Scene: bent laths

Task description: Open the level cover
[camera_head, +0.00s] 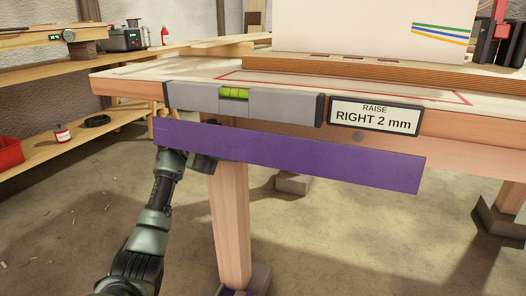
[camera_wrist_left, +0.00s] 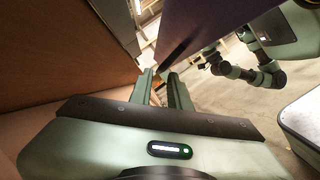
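The grey level (camera_head: 285,104) is fixed along the front edge of the workbench, and its yellow-green vial (camera_head: 234,94) is exposed. A long purple cover (camera_head: 300,158) hangs just below the level, slanting down to the right. It also shows at the top of the left wrist view (camera_wrist_left: 205,22). My left gripper (camera_wrist_left: 160,76) has its two fingers apart with a gap between them, near the cover's lower edge. In the head view it is at the cover's left part, partly hidden. My right gripper (camera_wrist_left: 212,60) appears small in the left wrist view; its fingers are unclear.
A sign (camera_head: 374,118) reading "RAISE RIGHT 2 mm" is on the bench front, right of the level. A wooden leg (camera_head: 229,225) stands under the bench, close to my left arm. Shelves (camera_head: 60,145) are at the left. The floor between is mostly clear.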

